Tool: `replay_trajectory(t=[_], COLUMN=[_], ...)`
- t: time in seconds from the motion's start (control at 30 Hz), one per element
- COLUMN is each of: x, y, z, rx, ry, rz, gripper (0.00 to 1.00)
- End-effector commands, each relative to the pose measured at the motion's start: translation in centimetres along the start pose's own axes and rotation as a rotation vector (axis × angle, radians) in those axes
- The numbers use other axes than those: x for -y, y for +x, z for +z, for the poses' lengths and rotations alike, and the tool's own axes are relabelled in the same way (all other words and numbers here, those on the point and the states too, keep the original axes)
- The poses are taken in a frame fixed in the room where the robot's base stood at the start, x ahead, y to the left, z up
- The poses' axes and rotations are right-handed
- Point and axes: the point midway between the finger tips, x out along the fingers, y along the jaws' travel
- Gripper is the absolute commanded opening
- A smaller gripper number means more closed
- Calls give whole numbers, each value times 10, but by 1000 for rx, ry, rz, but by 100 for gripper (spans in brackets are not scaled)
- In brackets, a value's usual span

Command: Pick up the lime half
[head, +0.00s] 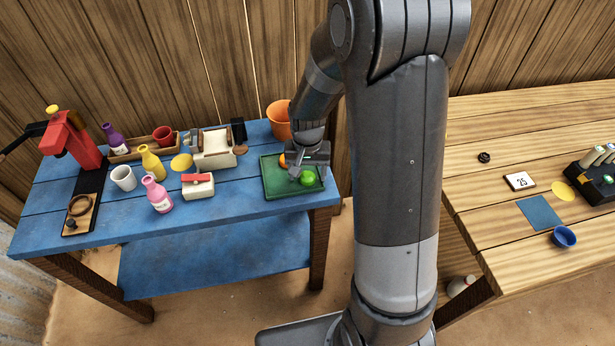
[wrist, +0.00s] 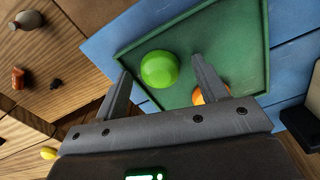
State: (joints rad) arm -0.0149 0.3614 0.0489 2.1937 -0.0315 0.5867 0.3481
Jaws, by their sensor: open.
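The lime half (head: 308,179) is a bright green rounded piece on the green tray (head: 270,189), at the right end of the blue table. In the wrist view the lime half (wrist: 159,69) shows its smooth round side, and the tray (wrist: 262,50) lies beneath it. My gripper (head: 298,175) is over the tray, close to the lime half. In the wrist view my gripper (wrist: 161,66) is open, with the lime half showing between its fingertips. I cannot tell the height gap between them. Nothing is held.
An orange piece (head: 282,160) lies on the tray, partly hidden by my gripper; it shows beside the right finger in the wrist view (wrist: 198,97). An orange bucket (head: 279,119) stands behind the tray. A cream scale-like object (head: 214,150) and a small box (head: 198,186) stand left.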

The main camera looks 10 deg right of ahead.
Motion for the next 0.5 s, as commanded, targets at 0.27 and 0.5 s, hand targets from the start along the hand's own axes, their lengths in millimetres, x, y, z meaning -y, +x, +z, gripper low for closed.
replay_trajectory(t=[0.27, 0.5], x=[0, 0], y=[0, 0], z=[0, 0], rx=[0, 0], ry=[0, 0], rz=[0, 0], gripper=[60, 40])
